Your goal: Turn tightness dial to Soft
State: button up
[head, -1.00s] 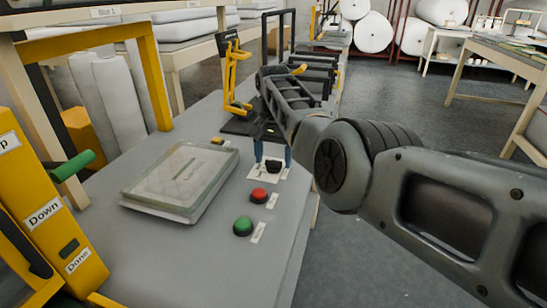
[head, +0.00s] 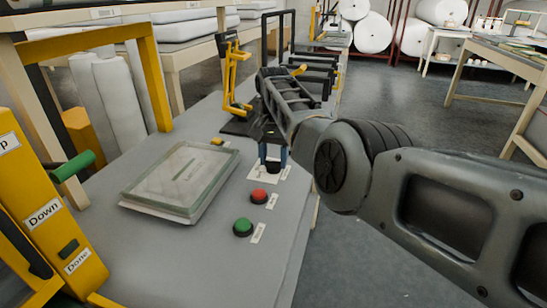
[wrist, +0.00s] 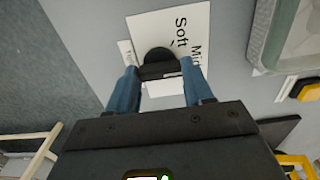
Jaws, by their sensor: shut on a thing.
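The tightness dial is a small black knob (wrist: 157,57) on a white label plate (wrist: 203,25) on the grey bench. The word "Soft" and part of a word starting "Mi" show on the plate beside the knob. My gripper (wrist: 158,72) points down at the dial, its two blue fingers shut on the knob's sides. In the head view, the dial (head: 272,167) shows between the fingertips of my gripper (head: 273,160). I cannot tell which mark the dial points to.
A red button (head: 258,196) and a green button (head: 243,227) stand on the bench nearer than the dial. A clear-lidded tray (head: 180,180) lies to the left. A yellow lever stand (head: 232,75) rises behind.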

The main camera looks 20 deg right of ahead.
aim_at(273, 161)
jog(key=n, duration=0.4)
jog(key=shift+n+p, duration=0.3)
jog(key=shift+p, duration=0.1)
jog(key=n, duration=0.5)
jog(key=shift+n, duration=0.3)
dwell(0.3)
jog(key=o, duration=1)
jog(key=shift+o, duration=0.2)
jog(key=shift+r+p, duration=0.45)
jog(key=shift+r, duration=3.45)
